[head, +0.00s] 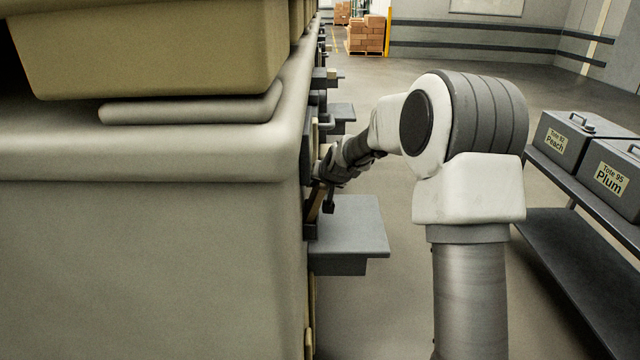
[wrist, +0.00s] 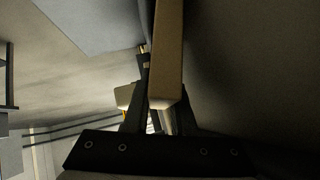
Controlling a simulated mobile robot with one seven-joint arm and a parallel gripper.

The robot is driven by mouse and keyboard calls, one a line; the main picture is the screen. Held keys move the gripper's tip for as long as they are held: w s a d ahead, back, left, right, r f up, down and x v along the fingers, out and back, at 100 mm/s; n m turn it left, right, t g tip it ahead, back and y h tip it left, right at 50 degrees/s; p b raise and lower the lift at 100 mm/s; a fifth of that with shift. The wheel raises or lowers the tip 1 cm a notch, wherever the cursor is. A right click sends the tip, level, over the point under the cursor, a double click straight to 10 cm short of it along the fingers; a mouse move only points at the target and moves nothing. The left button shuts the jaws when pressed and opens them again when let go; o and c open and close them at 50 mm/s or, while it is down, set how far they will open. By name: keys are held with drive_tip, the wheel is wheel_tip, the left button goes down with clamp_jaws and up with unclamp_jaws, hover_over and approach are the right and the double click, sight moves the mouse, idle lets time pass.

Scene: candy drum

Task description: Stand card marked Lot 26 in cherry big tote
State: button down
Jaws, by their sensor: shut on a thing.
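My gripper (head: 323,190) reaches down beside the large beige cabinet, above a grey ledge. It is shut on a narrow tan bar-like thing (head: 316,204), which also shows in the wrist view (wrist: 168,55), running up the picture from between the fingers. I cannot tell whether this is a card seen edge-on or a fixed part; no writing shows on it. Its lower end in the head view is by a dark holder on the cabinet's side. No Lot 26 marking and no tote marked Cherry can be read.
The beige cabinet (head: 150,260) fills the left, with a tan bin (head: 160,50) on top. The grey ledge (head: 350,228) juts from its side. Floor between is clear.

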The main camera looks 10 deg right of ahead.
drive_tip(key=c, duration=0.7)
unclamp_jaws()
drive_tip(key=shift+o, duration=0.2)
drive_tip(key=shift+r, duration=0.1)
drive_tip(key=shift+r+p, duration=1.4)
drive_tip(key=shift+r, duration=1.05)
